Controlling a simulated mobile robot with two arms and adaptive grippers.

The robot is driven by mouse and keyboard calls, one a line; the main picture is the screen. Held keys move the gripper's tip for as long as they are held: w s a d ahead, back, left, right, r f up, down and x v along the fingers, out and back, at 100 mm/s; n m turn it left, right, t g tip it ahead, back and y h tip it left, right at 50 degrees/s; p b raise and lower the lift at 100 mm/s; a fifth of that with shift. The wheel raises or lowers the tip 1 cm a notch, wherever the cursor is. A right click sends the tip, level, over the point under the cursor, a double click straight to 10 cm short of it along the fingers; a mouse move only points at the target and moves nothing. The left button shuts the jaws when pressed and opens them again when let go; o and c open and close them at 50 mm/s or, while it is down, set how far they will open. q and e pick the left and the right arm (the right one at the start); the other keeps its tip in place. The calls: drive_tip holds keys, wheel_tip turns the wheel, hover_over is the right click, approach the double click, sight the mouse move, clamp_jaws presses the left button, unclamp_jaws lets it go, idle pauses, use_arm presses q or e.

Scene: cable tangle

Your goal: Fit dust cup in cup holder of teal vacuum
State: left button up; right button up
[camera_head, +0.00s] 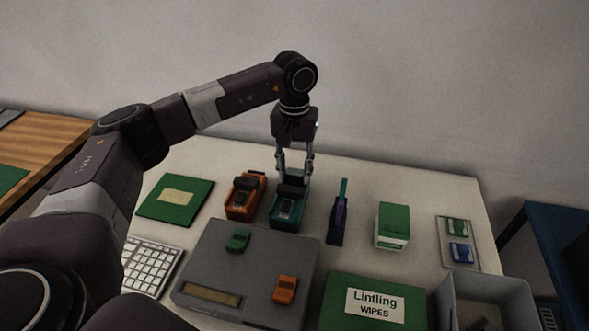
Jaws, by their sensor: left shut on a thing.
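The teal vacuum (286,217) stands near the middle of the table, with a grey panel on its top. My left gripper (293,175) comes down from above over its back part. It is shut on a small dark piece, seemingly the dust cup (291,189), which is at the vacuum's top. I cannot tell whether the cup is seated in the holder or just above it; the holder is hidden behind and under it. My right gripper is not in view.
An orange vacuum (241,206) with a dark top stands close left of the teal one. A purple and teal tool (338,217) stands to the right. In front are a grey case (232,271) with green and orange pieces and a green wipes box (340,303). A grey bin (500,290) is front right.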

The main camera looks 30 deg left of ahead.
use_arm(q)
drive_tip(key=shift+f, duration=0.3)
idle(0.4)
drive_tip(key=shift+f+b, duration=0.5)
drive_tip(key=shift+b, duration=0.05)
drive_tip(key=shift+f, duration=0.1)
drive_tip(key=o, duration=1.1)
drive_tip(key=shift+r+p, duration=0.45)
drive_tip(key=shift+r, duration=0.7)
